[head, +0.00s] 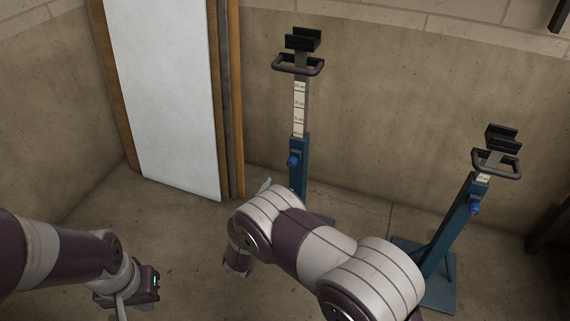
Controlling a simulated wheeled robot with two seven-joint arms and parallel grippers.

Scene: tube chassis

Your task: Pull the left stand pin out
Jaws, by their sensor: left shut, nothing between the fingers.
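The left stand (299,175) is a blue upright tube with an extended grey inner post, marked with a scale, and a black cradle on top. Its blue pin knob (293,160) sits on the front of the tube near its upper end. My left gripper (121,308) is low at the left, shut and empty, well away from the stand. My right arm (320,250) reaches across in front of the left stand's lower part and hides much of its base. A small pale tip shows beyond its wrist, but the right gripper's fingers cannot be made out.
A second blue stand (450,229) with its own blue knob (474,207) is at the right, its inner post barely extended. A white panel (165,90) in a wooden frame leans at the wall behind. Concrete floor is open between the left gripper and the panel.

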